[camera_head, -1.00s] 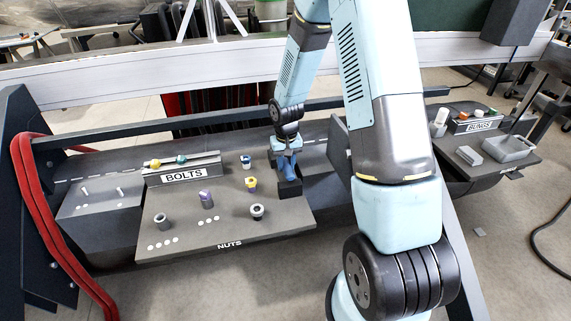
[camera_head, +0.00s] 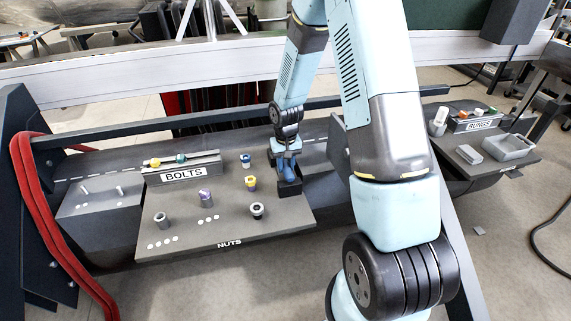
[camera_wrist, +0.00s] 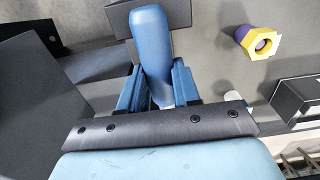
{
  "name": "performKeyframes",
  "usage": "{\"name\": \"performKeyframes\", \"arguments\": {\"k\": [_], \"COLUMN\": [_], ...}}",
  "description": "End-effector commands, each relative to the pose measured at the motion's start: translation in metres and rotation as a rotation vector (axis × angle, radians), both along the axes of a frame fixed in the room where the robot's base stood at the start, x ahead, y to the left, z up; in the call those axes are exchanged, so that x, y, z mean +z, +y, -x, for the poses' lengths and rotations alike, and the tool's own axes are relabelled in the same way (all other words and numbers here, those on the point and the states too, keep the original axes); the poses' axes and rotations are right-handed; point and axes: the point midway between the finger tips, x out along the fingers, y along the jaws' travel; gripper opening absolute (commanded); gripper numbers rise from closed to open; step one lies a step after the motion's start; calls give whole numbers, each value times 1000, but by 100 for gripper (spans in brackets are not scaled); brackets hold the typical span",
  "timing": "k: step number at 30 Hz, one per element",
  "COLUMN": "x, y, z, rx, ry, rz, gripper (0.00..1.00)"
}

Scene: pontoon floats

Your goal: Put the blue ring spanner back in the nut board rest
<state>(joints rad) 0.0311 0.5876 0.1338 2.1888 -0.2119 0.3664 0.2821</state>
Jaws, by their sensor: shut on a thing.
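The blue ring spanner (camera_wrist: 152,50) is upright or nearly so in the wrist view, its thick rounded handle between my two blue fingers. My gripper (camera_wrist: 158,88) is shut on it. In the head view my gripper (camera_head: 284,158) is at the right rear of the nut board (camera_head: 235,228), with the blue spanner (camera_head: 288,174) below it. The dark rest block (camera_head: 290,188) is directly under the spanner, and it also shows behind the handle in the wrist view (camera_wrist: 178,14). The spanner's lower end is hidden, so I cannot tell whether it is seated.
A yellow nut with a purple core (camera_head: 250,183) stands left of the rest. Other nut posts (camera_head: 257,210) stand on the board. The BOLTS rack (camera_head: 182,172) is behind left. The BUNGS board (camera_head: 478,150) is far right. A dark rail (camera_head: 180,127) runs behind.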

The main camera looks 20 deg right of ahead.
Motion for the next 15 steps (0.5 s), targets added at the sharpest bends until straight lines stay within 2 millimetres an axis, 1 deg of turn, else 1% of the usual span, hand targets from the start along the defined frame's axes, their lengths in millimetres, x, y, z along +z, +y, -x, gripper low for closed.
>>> {"name": "performKeyframes", "arguments": {"k": [8, 9, 15], "x": [-5, -5, -4], "y": [0, 0, 0], "z": [0, 0, 0], "rx": [0, 0, 0], "ry": [1, 0, 0], "rz": [0, 0, 0], "gripper": [0, 34, 53]}}
